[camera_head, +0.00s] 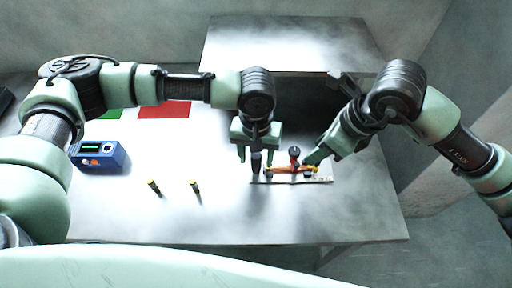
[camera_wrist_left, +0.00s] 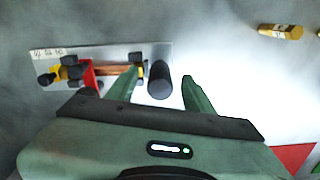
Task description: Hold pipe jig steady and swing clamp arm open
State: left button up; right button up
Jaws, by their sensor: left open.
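The pipe jig is a light metal plate (camera_head: 322,181) on the table, with a copper-coloured pipe (camera_wrist_left: 110,71) lying along it. A red clamp (camera_wrist_left: 88,74) sits across the pipe, and a black knob (camera_head: 294,151) stands above it in the head view. A black upright post (camera_wrist_left: 160,80) stands at one end of the jig. My left gripper (camera_head: 256,153) is open above that end, its fingers on either side of the post with gaps showing in the left wrist view. My right gripper (camera_head: 312,158) is at the clamp's right side; its jaw gap and any contact are unclear.
Two yellow-and-black pieces (camera_head: 154,187) (camera_head: 196,190) lie left of the jig. A blue device (camera_head: 100,154) sits at the left, with red (camera_head: 164,110) and green (camera_head: 111,114) patches behind it. The table's front middle is clear. Another table (camera_head: 290,40) stands behind.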

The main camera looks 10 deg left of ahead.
pick_arm(q)
jog(key=shift+f, duration=0.35)
grip_shut()
dwell(1.2)
jog(key=shift+c, duration=0.4)
grip_release()
grip_shut()
dwell(0.5)
